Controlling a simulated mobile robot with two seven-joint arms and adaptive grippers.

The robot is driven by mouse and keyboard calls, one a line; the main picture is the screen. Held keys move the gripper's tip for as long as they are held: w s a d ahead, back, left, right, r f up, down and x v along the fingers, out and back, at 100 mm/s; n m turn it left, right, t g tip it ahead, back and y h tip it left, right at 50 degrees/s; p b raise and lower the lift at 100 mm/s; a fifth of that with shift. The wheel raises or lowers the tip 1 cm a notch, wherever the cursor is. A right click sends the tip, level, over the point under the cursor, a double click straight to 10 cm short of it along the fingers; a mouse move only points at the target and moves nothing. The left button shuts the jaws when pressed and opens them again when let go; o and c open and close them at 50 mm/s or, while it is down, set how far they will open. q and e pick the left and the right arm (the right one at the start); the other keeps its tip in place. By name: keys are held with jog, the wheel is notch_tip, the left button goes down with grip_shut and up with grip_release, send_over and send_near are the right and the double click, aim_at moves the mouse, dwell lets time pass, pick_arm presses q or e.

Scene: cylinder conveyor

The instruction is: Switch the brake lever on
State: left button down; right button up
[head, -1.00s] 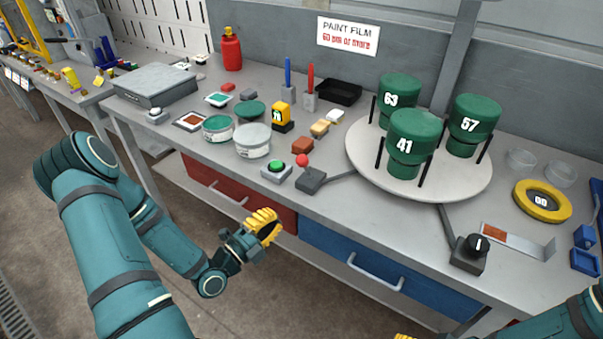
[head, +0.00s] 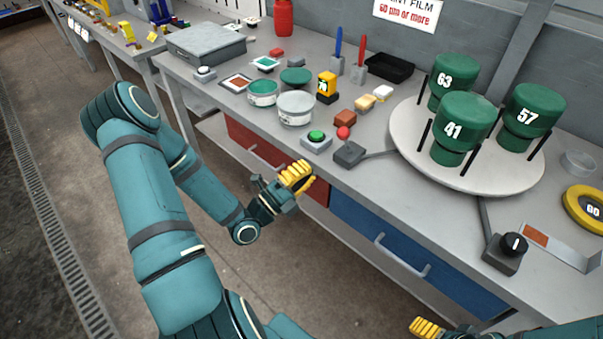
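The lever with a red ball knob (head: 344,132) stands on a small dark grey box (head: 349,154) near the bench's front edge. I take it for the brake lever. An arm or cable runs from its box toward the round turntable (head: 410,145). My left gripper (head: 297,177), with yellow finger pads, is in front of the bench, below and left of the lever and apart from it. Its finger gap is not clear.
A green button (head: 317,137) sits just left of the lever box. Several numbered green drums stand on the turntable. A black knob box (head: 505,253) is at the front right. Drawers with handles (head: 398,258) are below the bench top. Open floor lies in front.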

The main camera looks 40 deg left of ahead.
aim_at(340, 136)
pick_arm(q)
jog(key=x, duration=1)
jog(key=shift+w+r+g+p, duration=0.15)
jog(key=shift+r+g+p, duration=0.05)
jog(key=shift+g+p, duration=0.1)
jog(key=shift+w+r, duration=0.15)
jog(key=shift+w+d+r+g+y+p, duration=0.1)
jog(key=shift+w+r+g+y+p, duration=0.3)
jog(key=shift+w+r+g+p, duration=0.55)
jog(key=g, duration=0.1)
jog(key=w+g, duration=0.1)
jog(key=w+g+p, duration=0.1)
jog(key=shift+d+r+n+y, duration=0.1)
jog(key=shift+r+n+y, duration=0.2)
jog(key=shift+n, duration=0.1)
jog(key=shift+w+g+y+p, duration=0.3)
jog(key=shift+w+g+p, duration=0.05)
jog(key=shift+w+g, duration=0.7)
jog(key=shift+w+d+f+n+g+b, duration=0.15)
jog(key=shift+w+g+b, duration=0.15)
jog(key=shift+w, duration=0.25)
jog(key=shift+w+a+f+n+g+b, duration=0.1)
jog(key=shift+w+n+g+b, duration=0.15)
jog(key=shift+w, duration=0.3)
